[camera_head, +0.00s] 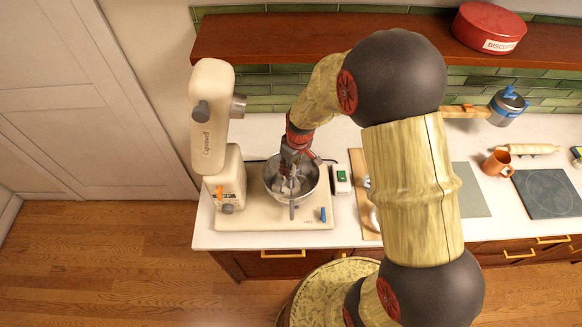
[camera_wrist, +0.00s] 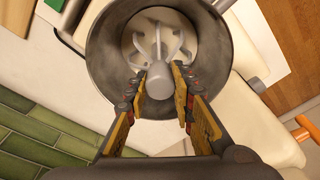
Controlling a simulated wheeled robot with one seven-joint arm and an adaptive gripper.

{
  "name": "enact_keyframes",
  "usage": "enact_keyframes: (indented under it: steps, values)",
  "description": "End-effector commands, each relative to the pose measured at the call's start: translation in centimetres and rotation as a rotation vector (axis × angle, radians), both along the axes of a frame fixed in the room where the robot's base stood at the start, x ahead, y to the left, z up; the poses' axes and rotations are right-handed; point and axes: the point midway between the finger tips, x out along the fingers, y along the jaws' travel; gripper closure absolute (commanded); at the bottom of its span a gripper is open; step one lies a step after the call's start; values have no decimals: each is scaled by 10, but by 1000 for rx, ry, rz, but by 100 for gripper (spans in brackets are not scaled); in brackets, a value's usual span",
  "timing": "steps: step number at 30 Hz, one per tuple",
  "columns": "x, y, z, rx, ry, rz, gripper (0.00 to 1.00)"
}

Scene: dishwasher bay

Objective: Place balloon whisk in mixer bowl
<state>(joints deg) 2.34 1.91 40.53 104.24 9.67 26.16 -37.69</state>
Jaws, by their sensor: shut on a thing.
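The mixer bowl (camera_head: 271,178) is a steel bowl on the base of a cream stand mixer (camera_head: 222,165), whose head is tilted up. In the wrist view the bowl's wall (camera_wrist: 106,50) rings the whisk. The balloon whisk (camera_head: 291,186) has pale loops and a grey handle. Its loops (camera_wrist: 157,40) point down inside the bowl, and its handle end sits between my fingers. My gripper (camera_head: 293,160) is shut on the handle, above the bowl's opening; its fingertips also show in the wrist view (camera_wrist: 164,79). I cannot tell whether the loops touch the bowl's bottom.
A small white box with a green button (camera_head: 341,178) stands right of the bowl. A wooden shelf (camera_head: 350,36) with a red biscuit tin (camera_head: 488,27) runs above the counter. An orange mug (camera_head: 497,163) and a dark hob (camera_head: 549,192) are farther right.

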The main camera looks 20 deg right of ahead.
Motion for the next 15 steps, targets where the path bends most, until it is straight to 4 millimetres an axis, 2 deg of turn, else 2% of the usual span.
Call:
enact_keyframes:
  steps: [3,4,13,15]
  values:
    - [0,0,-4,0,0,0,100]
    - [0,0,-4,0,0,0,74]
    - [0,0,-3,0,0,0,57]
    - [0,0,-3,0,0,0,57]
